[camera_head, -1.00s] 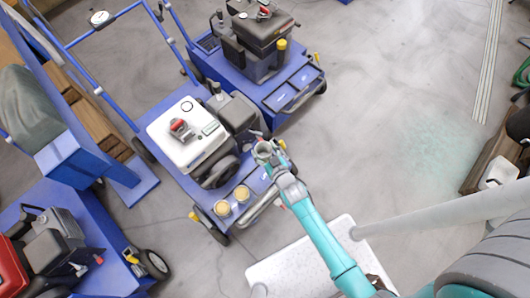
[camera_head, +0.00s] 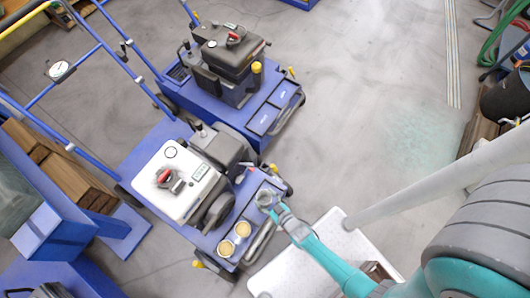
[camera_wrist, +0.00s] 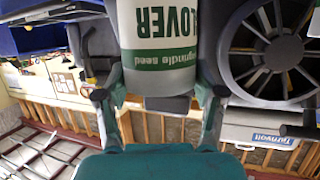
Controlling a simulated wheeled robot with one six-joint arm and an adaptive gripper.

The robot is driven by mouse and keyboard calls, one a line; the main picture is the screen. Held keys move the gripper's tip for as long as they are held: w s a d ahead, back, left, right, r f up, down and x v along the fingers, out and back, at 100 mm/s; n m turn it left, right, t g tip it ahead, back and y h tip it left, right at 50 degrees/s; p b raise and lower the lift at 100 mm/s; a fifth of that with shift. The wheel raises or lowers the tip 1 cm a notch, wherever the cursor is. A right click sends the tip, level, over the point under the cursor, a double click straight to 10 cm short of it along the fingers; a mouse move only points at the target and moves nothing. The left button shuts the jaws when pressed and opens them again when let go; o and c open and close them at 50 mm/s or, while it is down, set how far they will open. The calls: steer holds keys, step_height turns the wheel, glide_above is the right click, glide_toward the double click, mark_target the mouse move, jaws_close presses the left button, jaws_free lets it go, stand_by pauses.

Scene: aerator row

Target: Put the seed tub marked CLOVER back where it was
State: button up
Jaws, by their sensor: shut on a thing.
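My gripper (camera_wrist: 160,92) is shut on the seed tub marked CLOVER (camera_wrist: 158,50). The tub is white with a green band, and its lettering is upside down in the wrist view. Its upper part is cut off there. In the head view my gripper (camera_head: 276,208) holds the tub (camera_head: 265,198) by the front deck of the middle blue aerator (camera_head: 204,243). Two tubs with pale yellow contents, one nearer (camera_head: 226,248) and one farther (camera_head: 242,228), stand on that deck, left of my gripper. I cannot tell whether the held tub touches the deck.
The aerator's white engine cover (camera_head: 175,180) is to the left. Another blue aerator (camera_head: 235,75) stands behind. A white speckled table (camera_head: 310,262) is close to my arm. A green hose (camera_head: 492,45) lies far right. The grey floor between is clear.

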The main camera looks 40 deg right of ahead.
steer(key=shift+f, duration=2)
steer(key=shift+f, duration=0.1)
steer(key=o, duration=1.2)
steer(key=shift+o, duration=0.2)
steer(key=shift+s, duration=0.15)
